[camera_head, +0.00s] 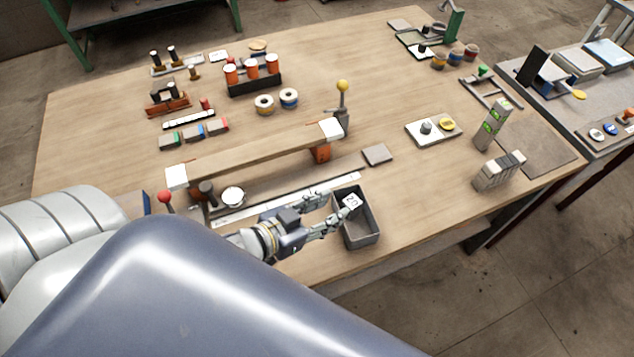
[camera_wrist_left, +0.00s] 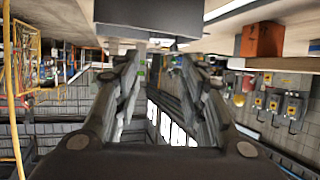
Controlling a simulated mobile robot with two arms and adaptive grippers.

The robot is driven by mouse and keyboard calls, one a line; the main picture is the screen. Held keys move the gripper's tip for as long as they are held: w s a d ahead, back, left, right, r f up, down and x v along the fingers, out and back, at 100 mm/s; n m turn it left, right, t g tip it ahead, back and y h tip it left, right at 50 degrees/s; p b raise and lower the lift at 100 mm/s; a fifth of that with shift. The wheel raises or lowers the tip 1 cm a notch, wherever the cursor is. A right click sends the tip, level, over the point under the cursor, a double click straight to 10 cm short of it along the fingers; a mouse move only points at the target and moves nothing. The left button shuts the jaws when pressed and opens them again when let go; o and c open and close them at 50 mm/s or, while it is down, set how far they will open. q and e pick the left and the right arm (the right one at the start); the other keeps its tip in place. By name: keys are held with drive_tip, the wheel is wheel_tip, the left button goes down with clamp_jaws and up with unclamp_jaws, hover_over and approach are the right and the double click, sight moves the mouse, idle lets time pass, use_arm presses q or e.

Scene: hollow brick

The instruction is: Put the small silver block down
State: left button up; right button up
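My right gripper is not in view.
A long wooden beam (camera_head: 255,153) with white ends stands behind my left gripper. A flat grey plate (camera_head: 377,154) lies behind the bin. Bare tabletop lies right of the bin.

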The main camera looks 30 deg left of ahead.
use_arm(q)
drive_tip(key=v, duration=0.2)
drive_tip(key=shift+s+a+r, duration=0.15)
drive_tip(key=shift+s, duration=0.2)
idle(0.4)
